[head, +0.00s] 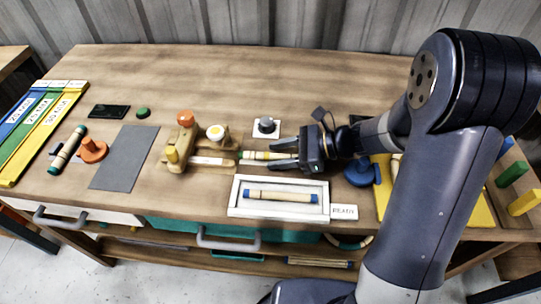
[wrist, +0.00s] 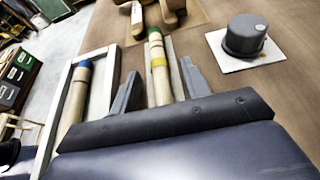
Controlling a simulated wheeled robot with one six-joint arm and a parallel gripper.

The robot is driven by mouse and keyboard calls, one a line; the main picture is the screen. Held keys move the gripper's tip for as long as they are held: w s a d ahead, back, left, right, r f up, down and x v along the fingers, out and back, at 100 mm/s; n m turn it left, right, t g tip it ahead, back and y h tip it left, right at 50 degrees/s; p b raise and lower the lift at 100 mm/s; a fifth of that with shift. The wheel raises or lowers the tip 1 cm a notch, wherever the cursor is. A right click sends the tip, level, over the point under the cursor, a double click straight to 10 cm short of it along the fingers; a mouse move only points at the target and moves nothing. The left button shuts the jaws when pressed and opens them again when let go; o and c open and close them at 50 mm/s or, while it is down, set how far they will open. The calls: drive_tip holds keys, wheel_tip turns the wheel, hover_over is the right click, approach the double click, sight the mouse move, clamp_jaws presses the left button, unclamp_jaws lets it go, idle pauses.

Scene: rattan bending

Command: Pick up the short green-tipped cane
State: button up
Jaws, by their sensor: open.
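A short pale cane (head: 258,155) with a green end and a yellow band lies on the bench, just left of my gripper in the head view. My gripper (head: 277,153) is open, its fingers pointing left. In the wrist view the cane (wrist: 160,80) runs between the two spread fingers of my gripper (wrist: 159,69), its green end pointing away. It looks free of both fingers. Its near end is hidden by the gripper body. Another cane with a green end (head: 67,150) lies at the far left of the bench.
A white tray (head: 234,196) with a blue-ended cane (head: 281,196) stands in front of my gripper. A wooden jig (head: 180,143) is to the left. A grey knob on a white plate (head: 266,127) is behind. A blue clamp-like piece (head: 362,174) is at the right.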

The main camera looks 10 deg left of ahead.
drive_tip(key=shift+a, duration=0.1)
drive_tip(key=shift+c, duration=0.3)
clamp_jaws()
